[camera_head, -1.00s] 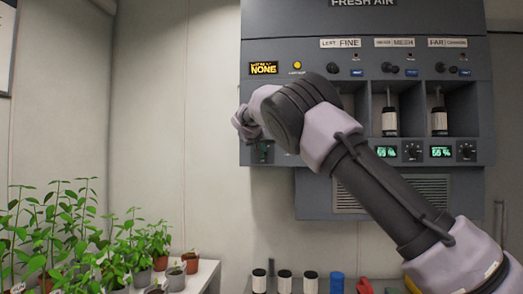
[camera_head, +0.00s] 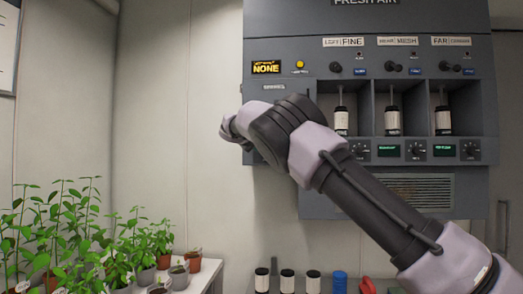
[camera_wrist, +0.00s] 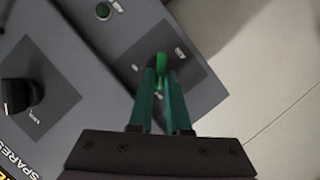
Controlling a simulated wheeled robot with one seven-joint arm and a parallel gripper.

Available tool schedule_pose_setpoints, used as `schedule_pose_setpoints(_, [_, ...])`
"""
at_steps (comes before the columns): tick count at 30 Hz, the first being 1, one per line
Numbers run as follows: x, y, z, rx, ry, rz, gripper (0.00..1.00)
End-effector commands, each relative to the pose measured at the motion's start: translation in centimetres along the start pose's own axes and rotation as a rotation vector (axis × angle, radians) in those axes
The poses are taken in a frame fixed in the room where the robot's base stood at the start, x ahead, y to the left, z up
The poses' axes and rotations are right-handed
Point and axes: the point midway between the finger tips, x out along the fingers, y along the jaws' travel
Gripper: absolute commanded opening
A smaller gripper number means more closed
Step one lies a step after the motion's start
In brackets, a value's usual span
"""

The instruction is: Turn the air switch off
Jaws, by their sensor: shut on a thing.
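The air switch (camera_wrist: 160,60) is a small green lever on a grey plate of the panel, seen in the wrist view. My gripper (camera_wrist: 161,78) is shut on this lever, its two teal fingers on either side of it. A round dark green lamp (camera_wrist: 103,11) sits on the plate near the switch. In the head view my gripper (camera_head: 229,130) is at the left edge of the grey fresh air unit (camera_head: 270,20), and my arm hides the switch there.
A black knob (camera_wrist: 17,95) is left of my gripper in the wrist view. Potted plants (camera_head: 140,245) stand at lower left. Several containers (camera_head: 287,281) stand below the unit.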

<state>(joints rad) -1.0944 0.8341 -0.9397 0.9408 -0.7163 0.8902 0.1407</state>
Motion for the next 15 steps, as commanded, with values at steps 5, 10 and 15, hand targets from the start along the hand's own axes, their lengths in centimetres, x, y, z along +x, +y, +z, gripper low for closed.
schedule_pose_setpoints(5, [0.04,-0.01,0.06,-0.008,-0.001,0.003,0.00])
schedule_pose_setpoints(10, [0.05,-0.02,0.06,-0.007,-0.001,0.003,0.00])
schedule_pose_setpoints(15, [0.05,-0.03,0.06,-0.007,-0.001,0.003,0.46])
